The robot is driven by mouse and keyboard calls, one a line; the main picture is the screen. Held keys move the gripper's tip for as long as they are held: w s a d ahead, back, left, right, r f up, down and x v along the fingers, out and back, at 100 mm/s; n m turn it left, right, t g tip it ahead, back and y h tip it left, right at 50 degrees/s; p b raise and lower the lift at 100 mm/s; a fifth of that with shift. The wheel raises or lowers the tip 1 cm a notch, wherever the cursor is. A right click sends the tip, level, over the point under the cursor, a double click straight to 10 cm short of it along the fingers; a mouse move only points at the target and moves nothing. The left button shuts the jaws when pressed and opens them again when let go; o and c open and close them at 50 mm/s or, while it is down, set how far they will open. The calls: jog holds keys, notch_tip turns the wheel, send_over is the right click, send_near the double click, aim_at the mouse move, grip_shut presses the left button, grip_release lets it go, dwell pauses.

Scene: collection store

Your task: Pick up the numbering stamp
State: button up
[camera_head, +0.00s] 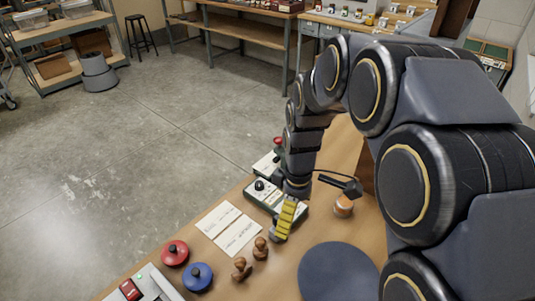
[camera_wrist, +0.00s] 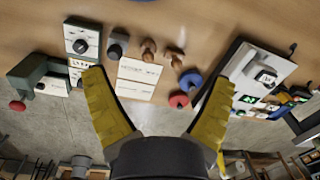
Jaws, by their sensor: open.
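I cannot tell for sure which thing is the numbering stamp. A small dark grey upright piece (camera_wrist: 117,44) in the wrist view, between a black-knobbed device and the wooden-handled stamps, may be it. In the head view my gripper covers that area. Two brown wooden-handled stamps (camera_head: 260,248) stand near the table's front; they also show in the wrist view (camera_wrist: 148,48). My gripper (camera_head: 284,222) is above the table, its yellow fingers pointing down. In the wrist view my gripper (camera_wrist: 159,78) is open and nothing is held; white cards show between the fingers.
White cards (camera_head: 229,229), a red round tin (camera_head: 175,253) and a blue one (camera_head: 198,276) lie left of the stamps. The black-knobbed device (camera_head: 262,190) and a red-knobbed device (camera_head: 268,161) stand behind. A dark disc (camera_head: 338,273) and an orange-brown cylinder (camera_head: 343,206) are to the right.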

jog(key=w+f+n, duration=0.2)
jog(key=w+f, duration=0.1)
jog(key=w+f+n, duration=0.2)
jog(key=w+f, duration=0.1)
jog(key=f, duration=0.1)
jog(key=w+a+f+n, duration=0.1)
jog(key=w+f+n, duration=0.1)
jog(key=w+f, duration=0.2)
jog(key=shift+f+n+t, duration=0.2)
jog(key=shift+n+t, duration=0.1)
jog(key=f, duration=0.8)
jog(key=shift+w+a, duration=0.2)
jog(key=shift+a, duration=0.05)
jog(key=shift+r, duration=0.1)
jog(key=c, duration=1.1)
jog(key=shift+c, duration=0.2)
